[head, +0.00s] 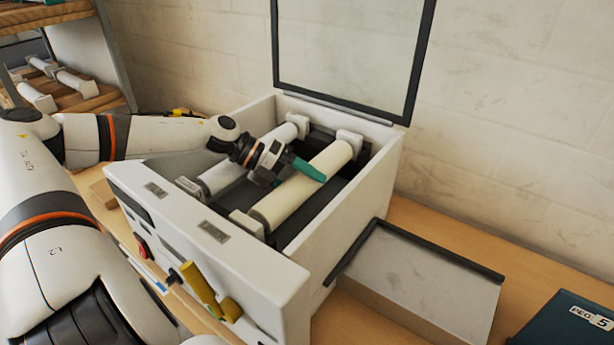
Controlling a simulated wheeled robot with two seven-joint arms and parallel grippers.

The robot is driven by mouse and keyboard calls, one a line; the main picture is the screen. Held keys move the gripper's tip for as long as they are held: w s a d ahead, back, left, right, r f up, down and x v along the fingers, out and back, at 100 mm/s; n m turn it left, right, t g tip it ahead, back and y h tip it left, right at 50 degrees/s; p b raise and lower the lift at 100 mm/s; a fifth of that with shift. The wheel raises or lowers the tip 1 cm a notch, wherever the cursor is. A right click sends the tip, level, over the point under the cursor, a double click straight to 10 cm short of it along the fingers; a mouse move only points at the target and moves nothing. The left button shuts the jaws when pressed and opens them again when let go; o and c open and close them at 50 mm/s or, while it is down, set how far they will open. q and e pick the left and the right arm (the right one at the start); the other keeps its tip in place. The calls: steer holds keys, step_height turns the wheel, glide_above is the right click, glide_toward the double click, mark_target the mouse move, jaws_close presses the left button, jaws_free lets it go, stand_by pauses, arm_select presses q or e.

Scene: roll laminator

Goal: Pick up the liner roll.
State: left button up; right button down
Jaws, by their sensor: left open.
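The roll laminator (205,235) stands on the bench with its lid raised. A cream roll (288,200) lies across the right side of its open bay, between white end blocks. A whiter roll (222,177) lies parallel to it on the left, partly hidden by my arm. I cannot tell from looks alone which is the liner roll. My left gripper (303,169) is open over the bay, its teal finger overlapping the upper part of the cream roll in the picture. I cannot tell whether it touches. My right gripper is not in view.
The raised glass lid (350,50) stands behind the bay. Yellow handles (200,288) stick out in front. A grey tray (420,285) is at the right, with a dark box (570,325) beyond it. A shelf (95,100) with white rolls stands at left.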

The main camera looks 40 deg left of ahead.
arm_select(q)
steer(key=shift+w+d+f, duration=0.15)
steer(key=shift+c, duration=0.4)
steer(key=c, duration=1.4)
step_height(320, 180, up, 28)
steer(key=b, duration=0.3)
steer(key=shift+b, duration=0.4)
